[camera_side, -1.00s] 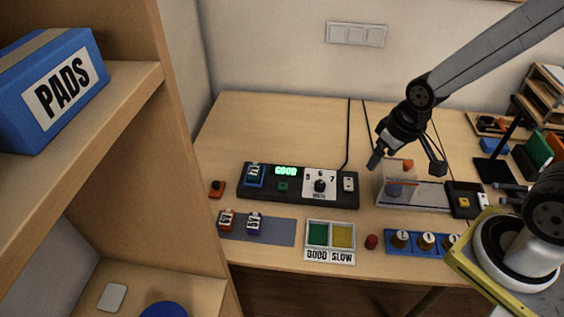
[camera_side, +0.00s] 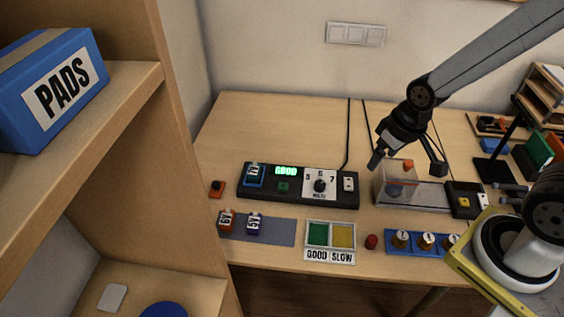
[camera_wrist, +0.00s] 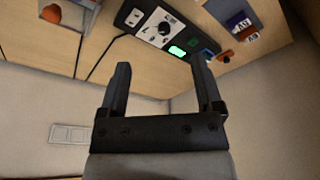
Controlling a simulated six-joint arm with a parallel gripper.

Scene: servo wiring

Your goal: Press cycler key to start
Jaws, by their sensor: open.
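A black unit with a yellow key (camera_side: 463,202) stands at the right of the desk, at the end of a pale plate. No label on it is readable. A clear box (camera_side: 381,192) with an orange knob (camera_side: 408,165) stands at the plate's left end. My gripper (camera_side: 407,165) is open and empty, its fingers spread around the area of the clear box's top; I cannot tell whether they touch it. The wrist view shows both fingers apart (camera_wrist: 159,64) with nothing between them. The yellow key is to the gripper's right and clear of it.
A black console (camera_side: 300,202) with a lit GOOD display, a dial and a servo sits mid-desk. In front are a grey mat (camera_side: 282,233) with two servos, a green and yellow tray (camera_side: 330,257), a red knob (camera_side: 371,241) and a blue rack (camera_side: 390,249).

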